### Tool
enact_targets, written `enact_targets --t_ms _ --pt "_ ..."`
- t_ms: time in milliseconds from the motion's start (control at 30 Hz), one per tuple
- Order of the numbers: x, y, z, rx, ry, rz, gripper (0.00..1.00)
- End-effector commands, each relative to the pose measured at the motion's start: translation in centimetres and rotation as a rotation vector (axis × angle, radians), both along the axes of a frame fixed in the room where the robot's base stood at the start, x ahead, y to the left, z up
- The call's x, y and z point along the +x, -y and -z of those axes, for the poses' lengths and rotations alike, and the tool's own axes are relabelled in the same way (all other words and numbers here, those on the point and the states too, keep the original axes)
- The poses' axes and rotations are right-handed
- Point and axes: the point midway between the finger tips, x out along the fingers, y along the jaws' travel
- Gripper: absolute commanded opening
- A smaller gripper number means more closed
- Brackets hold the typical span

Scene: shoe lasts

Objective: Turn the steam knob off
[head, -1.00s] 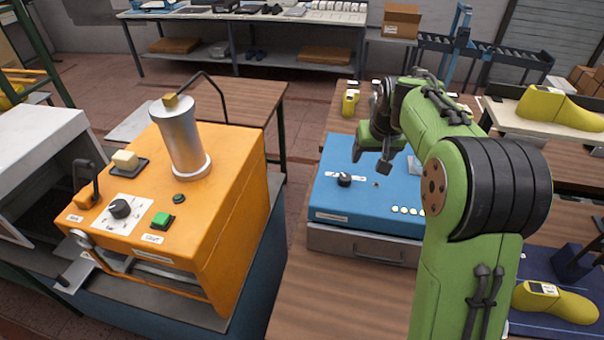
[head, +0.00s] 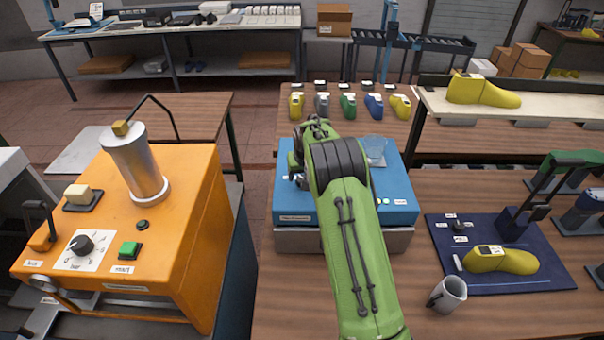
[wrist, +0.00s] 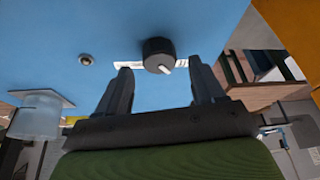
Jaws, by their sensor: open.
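A black knob (wrist: 158,55) with a white pointer line sits on the blue box's top, beside a white label I cannot read. The blue box (head: 295,204) stands on the wooden table in the head view, where my arm hides this knob. My gripper (wrist: 161,67) is open in the wrist view. Its two fingers point toward the blue top, one to each side of the knob in the picture. I cannot tell whether either finger touches it. Another black knob (head: 81,245), on a white dial plate, is on the orange machine (head: 190,230) at left.
A translucent cup (head: 376,148) stands on the blue box, and also shows in the wrist view (wrist: 38,117). A small metal stud (wrist: 86,59) is near the knob.

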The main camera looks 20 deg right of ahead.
Motion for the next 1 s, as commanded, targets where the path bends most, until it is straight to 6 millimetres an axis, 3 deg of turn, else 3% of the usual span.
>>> enact_targets --t_ms 133,400,767,1000 --pt "0.7 0.1 1.5 0.0 0.0 0.0 0.68" --pt "0.8 0.1 1.8 0.001 0.002 0.0 0.68" --pt "0.8 0.1 1.8 0.001 0.001 0.0 0.14" --pt "0.8 0.2 2.0 0.001 0.002 -0.121 0.12"
